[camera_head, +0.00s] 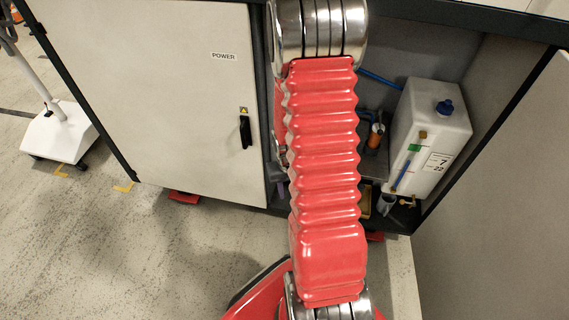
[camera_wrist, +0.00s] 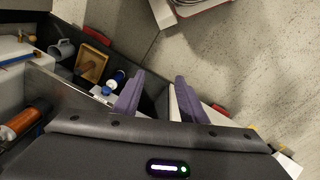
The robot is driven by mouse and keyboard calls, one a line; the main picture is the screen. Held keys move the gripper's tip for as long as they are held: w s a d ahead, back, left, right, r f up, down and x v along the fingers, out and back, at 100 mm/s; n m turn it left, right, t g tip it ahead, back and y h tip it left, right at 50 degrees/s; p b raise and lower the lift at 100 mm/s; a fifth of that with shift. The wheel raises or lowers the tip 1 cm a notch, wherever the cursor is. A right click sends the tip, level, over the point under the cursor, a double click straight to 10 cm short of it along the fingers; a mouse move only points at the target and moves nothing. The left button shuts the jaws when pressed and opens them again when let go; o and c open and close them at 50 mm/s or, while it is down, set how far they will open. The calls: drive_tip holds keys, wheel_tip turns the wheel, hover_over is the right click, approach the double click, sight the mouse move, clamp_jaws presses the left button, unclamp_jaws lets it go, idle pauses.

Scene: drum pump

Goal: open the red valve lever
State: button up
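I cannot make out a red valve lever for certain in either view. The white tank (camera_head: 432,135) stands in the open cabinet bay at the right, with a blue cap, brass-coloured fittings and a blue handle-like part (camera_head: 402,176) on its front. A corner of the tank shows at the left edge of the wrist view (camera_wrist: 12,48). My gripper (camera_wrist: 160,76) is open, its two purple fingers apart with nothing between them. An orange cylinder, perhaps the pump, lies at lower left in the wrist view (camera_wrist: 22,122).
A closed white cabinet door (camera_head: 150,90) with a black handle is left of my arm. A grey panel (camera_head: 505,200) bounds the bay at right. A grey mug (camera_wrist: 62,50), a yellow bin (camera_wrist: 91,53) and a blue-and-white object (camera_wrist: 114,82) are near the gripper's left.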

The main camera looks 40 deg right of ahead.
drive_tip(key=d+f+m+t+h, duration=0.1)
drive_tip(key=d+f+m+t, duration=0.15)
drive_tip(key=f, duration=0.65)
drive_tip(key=w+d+f+m+t, duration=0.1)
drive_tip(key=f+t, duration=0.2)
drive_tip(key=f, duration=0.7)
drive_tip(key=d+f+m+t+h, duration=0.1)
drive_tip(key=d+f+m+t, duration=0.15)
drive_tip(key=f, duration=0.65)
drive_tip(key=w+d+r+m+t+h, duration=0.2)
drive_tip(key=r+t, duration=0.6)
drive_tip(key=r, duration=0.5)
drive_tip(key=shift+w+r+m+h, duration=0.2)
drive_tip(key=shift+w+m+h, duration=0.3)
drive_tip(key=shift+w+h, duration=0.65)
drive_tip(key=shift+w+d, duration=0.1)
drive_tip(key=x, duration=1.3)
drive_tip(key=shift+w, duration=0.35)
